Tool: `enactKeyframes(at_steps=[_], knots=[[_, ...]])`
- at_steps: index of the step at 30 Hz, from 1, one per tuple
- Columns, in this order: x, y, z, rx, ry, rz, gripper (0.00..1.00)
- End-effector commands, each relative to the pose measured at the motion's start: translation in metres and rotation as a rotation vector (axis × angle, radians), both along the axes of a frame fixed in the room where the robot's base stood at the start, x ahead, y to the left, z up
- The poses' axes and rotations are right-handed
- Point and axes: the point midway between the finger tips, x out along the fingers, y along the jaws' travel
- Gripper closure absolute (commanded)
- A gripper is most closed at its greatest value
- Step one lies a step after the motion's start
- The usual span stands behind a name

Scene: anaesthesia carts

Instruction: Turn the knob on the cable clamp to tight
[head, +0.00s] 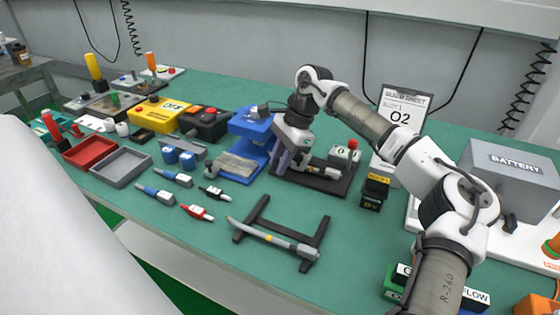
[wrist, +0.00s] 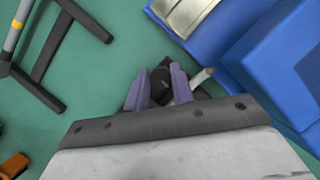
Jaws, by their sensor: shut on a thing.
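My gripper (head: 290,163) points down over the left part of a dark base plate (head: 312,182) in the middle of the bench. In the wrist view, its two purple fingers (wrist: 158,78) stand on either side of a small black knob (wrist: 160,88) and are shut on it. I take this to be the clamp's knob; its marks and turn angle cannot be read. A pale rod end (wrist: 203,76) sticks out just right of the fingers. The fingers and arm hide much of the clamp.
A blue stand (head: 250,135) is close on the left of the gripper. A grey box with a red-topped lever (head: 352,146) stands at the plate's right. A black frame with a grey cable (head: 275,240) lies in front. A yellow-and-black block (head: 375,190) stands right.

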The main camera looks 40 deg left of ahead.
Motion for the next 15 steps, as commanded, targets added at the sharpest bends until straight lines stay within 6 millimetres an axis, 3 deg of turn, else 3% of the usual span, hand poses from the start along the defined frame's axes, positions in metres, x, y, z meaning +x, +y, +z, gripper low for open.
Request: enactKeyframes(at_steps=[6,15], knots=[[0.0003,-0.0008,-0.0017,0.002,-0.002,-0.154,0.99],[0.0003,-0.0008,0.0001,0.000,0.000,-0.180,0.99]])
